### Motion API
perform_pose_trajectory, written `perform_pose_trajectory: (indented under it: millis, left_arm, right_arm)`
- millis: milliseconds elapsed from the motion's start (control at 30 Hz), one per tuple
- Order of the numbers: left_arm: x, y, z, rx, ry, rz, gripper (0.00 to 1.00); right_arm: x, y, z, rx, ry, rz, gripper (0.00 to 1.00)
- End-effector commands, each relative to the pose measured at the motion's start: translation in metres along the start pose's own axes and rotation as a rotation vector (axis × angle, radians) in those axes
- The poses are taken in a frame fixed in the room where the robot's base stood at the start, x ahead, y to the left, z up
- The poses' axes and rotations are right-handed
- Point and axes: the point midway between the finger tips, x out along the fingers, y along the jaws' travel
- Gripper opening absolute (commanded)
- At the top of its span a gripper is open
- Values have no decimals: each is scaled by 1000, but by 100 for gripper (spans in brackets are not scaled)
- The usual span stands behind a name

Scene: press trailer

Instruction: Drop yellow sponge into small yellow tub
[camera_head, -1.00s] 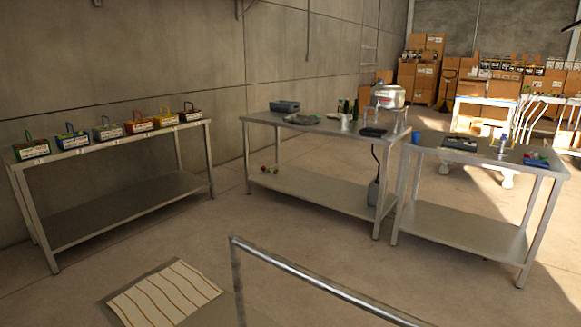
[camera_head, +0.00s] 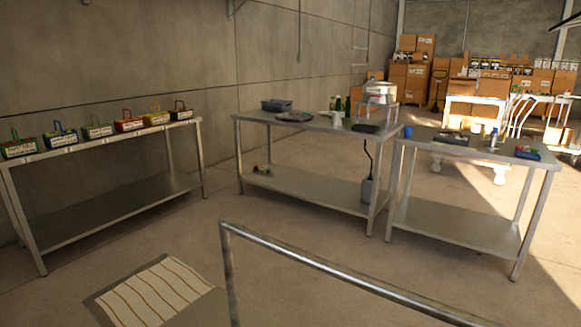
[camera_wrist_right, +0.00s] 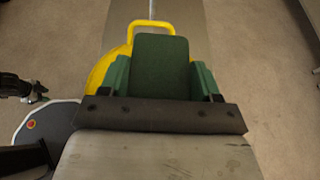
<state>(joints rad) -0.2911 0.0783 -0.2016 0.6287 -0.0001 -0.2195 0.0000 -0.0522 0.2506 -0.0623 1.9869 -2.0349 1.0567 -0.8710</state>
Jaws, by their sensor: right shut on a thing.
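My right gripper (camera_wrist_right: 163,92) shows in the right wrist view. It is shut on a dark green block (camera_wrist_right: 160,62) that stands between its green fingertips. I cannot tell whether this block is a face of the yellow sponge. A yellow rounded thing with a loop handle (camera_wrist_right: 152,24) shows behind and to the left of the block; most of it is hidden, and I cannot tell whether it is the tub. A dark jointed part, seemingly my left gripper (camera_wrist_right: 38,92), shows at the left edge. I cannot make out the small yellow tub in the head view.
In the head view several coloured boxes with handles stand on the left table (camera_head: 110,217). The middle table (camera_head: 290,188) and right table (camera_head: 455,228) hold small items. A metal rail (camera_head: 330,272) crosses the front. A striped mat (camera_head: 155,292) lies low left. Open floor lies between.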

Motion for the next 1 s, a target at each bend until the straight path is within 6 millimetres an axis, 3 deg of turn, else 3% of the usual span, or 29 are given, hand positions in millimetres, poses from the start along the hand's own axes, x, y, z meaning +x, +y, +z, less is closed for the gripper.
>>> perform_pose_trajectory:
  millis: [33, 67, 233, 567, 1000]
  left_arm:
    - [0, 0, 1, 0, -2, 0, 37]
    - [0, 0, 2, 0, -3, 0, 37]
    - [-1, 1, 9, -1, -13, 1, 37]
    - [-4, 1, 12, -2, -20, 1, 37]
    - [-59, -2, 6, -2, -21, -1, 37]
  right_arm:
    - [0, 0, 0, 0, 0, 0, 41]
    - [0, 0, 0, 0, 0, 0, 67]
    - [0, 0, 0, 0, 0, 0, 92]
    - [-2, 0, 4, -1, 0, 0, 92]
    - [-27, 2, 62, 4, 1, -7, 92]
